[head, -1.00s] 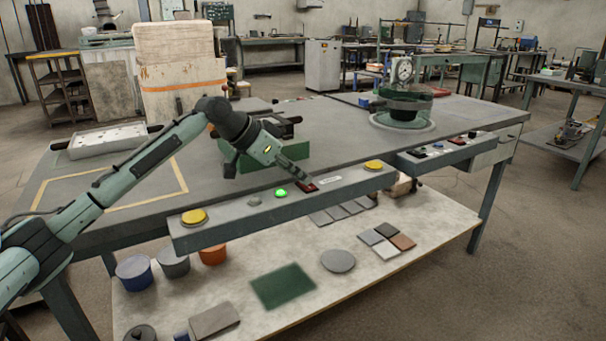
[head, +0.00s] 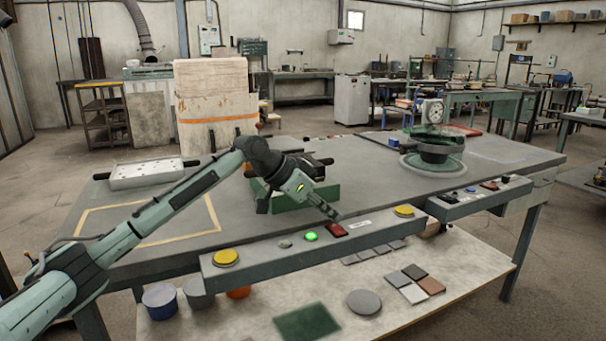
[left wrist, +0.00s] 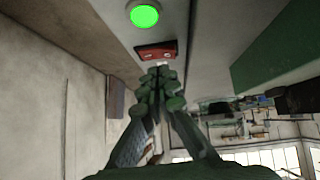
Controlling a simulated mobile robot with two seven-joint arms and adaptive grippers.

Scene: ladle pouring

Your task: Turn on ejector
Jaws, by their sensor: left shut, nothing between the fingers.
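A grey control panel (head: 275,257) runs along the table's front edge. It carries a yellow button (head: 226,257) at its left, a small grey knob (head: 285,244), a lit green button (head: 311,236), a red switch (head: 335,230) and another yellow button (head: 404,211). No readable label marks which is the ejector. My left gripper (head: 331,212) is shut and empty, its tips close to the red switch. In the left wrist view the shut fingertips (left wrist: 160,76) point at the red switch (left wrist: 155,51), with the green button (left wrist: 144,14) beyond. Contact cannot be told. My right gripper is out of view.
A green block-like fixture (head: 318,193) stands behind my left gripper. A white tray (head: 147,174) lies at the table's left. A round machine with a dial (head: 433,152) stands at the right. A second panel (head: 470,201) adjoins on the right.

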